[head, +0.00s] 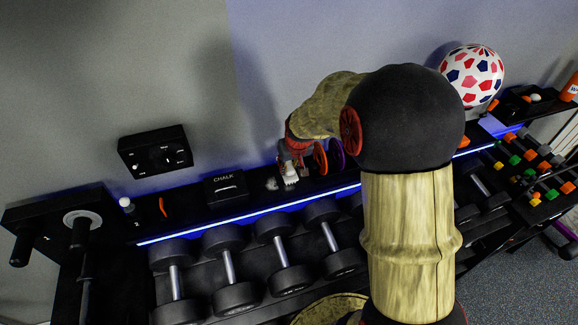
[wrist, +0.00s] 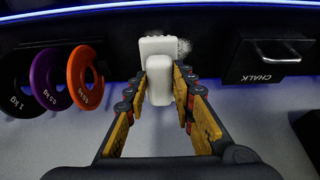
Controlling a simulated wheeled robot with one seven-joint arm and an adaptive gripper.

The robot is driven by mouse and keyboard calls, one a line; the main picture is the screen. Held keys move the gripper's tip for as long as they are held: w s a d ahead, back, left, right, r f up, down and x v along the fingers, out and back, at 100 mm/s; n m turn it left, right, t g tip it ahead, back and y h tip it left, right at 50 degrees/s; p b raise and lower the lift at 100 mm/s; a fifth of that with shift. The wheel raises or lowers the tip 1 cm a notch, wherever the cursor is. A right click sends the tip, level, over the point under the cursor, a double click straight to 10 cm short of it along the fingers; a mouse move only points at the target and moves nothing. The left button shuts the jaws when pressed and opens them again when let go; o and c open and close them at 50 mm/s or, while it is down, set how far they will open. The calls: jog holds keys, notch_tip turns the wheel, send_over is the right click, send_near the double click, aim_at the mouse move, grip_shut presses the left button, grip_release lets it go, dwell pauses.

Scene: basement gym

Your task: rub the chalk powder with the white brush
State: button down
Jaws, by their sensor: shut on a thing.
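The white brush (wrist: 158,85) is held between the two fingers of my gripper (wrist: 160,92) in the wrist view. In the head view my gripper (head: 290,158) is over the black shelf, with the brush (head: 290,179) below it, bristles down. The chalk powder (wrist: 184,47) is a pale patch on the shelf at the brush's far right edge in the wrist view. It also shows in the head view (head: 271,184), just left of the brush. The brush may cover part of the powder. I cannot tell whether the bristles touch the shelf.
A black box marked CHALK (wrist: 267,61) stands right of the powder in the wrist view. An orange weight disc (wrist: 85,77), a purple one (wrist: 50,80) and a black one (wrist: 20,93) stand on the left. Dumbbells (head: 228,265) fill the rack below the shelf.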

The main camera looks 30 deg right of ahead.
dwell(0.3)
jog(key=shift+r, duration=0.15)
jog(key=shift+a+r+p, duration=0.1)
jog(key=shift+a+p, duration=0.35)
jog(key=shift+p, duration=0.75)
jog(key=shift+w+a+r+p, duration=0.1)
jog(key=shift+w+a+p, duration=0.1)
jog(key=shift+p, duration=0.5)
jog(key=w+r+g+p, duration=0.2)
jog(key=w+p, duration=0.6)
jog(key=w, duration=0.2)
jog(key=f+b, duration=0.1)
jog(key=f, duration=0.1)
jog(key=f+b, duration=0.1)
jog(key=f, duration=0.2)
jog(key=shift+s+a, duration=0.2)
